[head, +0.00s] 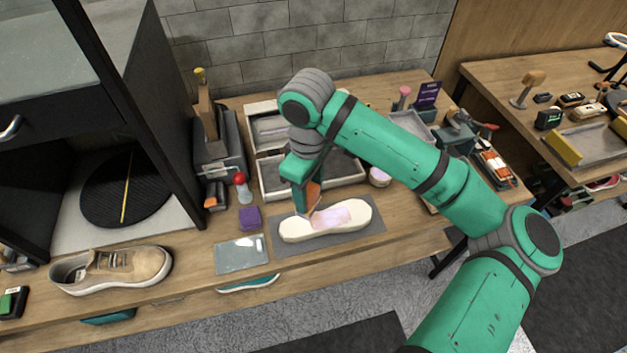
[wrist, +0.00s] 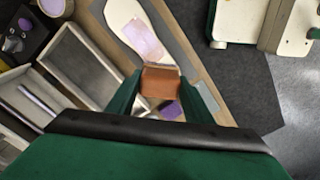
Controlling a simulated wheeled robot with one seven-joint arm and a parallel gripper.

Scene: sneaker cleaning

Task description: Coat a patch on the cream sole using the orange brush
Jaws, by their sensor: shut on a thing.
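The cream sole (head: 357,213) lies on a grey mat (head: 289,245) on the workbench. A pale pink-lilac patch (head: 331,216) covers part of its middle; it also shows in the wrist view (wrist: 144,38). My gripper (head: 306,194) points down over the left part of the sole. It is shut on the orange brush (head: 313,196), whose orange-brown block sits between the fingers in the wrist view (wrist: 160,82). The brush's lower end is close to the sole beside the patch; I cannot tell whether it touches.
Grey trays (head: 270,180) stand behind the mat. A purple block (head: 249,217), a red-topped bottle (head: 242,188) and a glassy plate (head: 241,254) are to the left. A tan sneaker (head: 112,269) stands at the front left. A round pot (head: 379,177) is behind the sole's right end.

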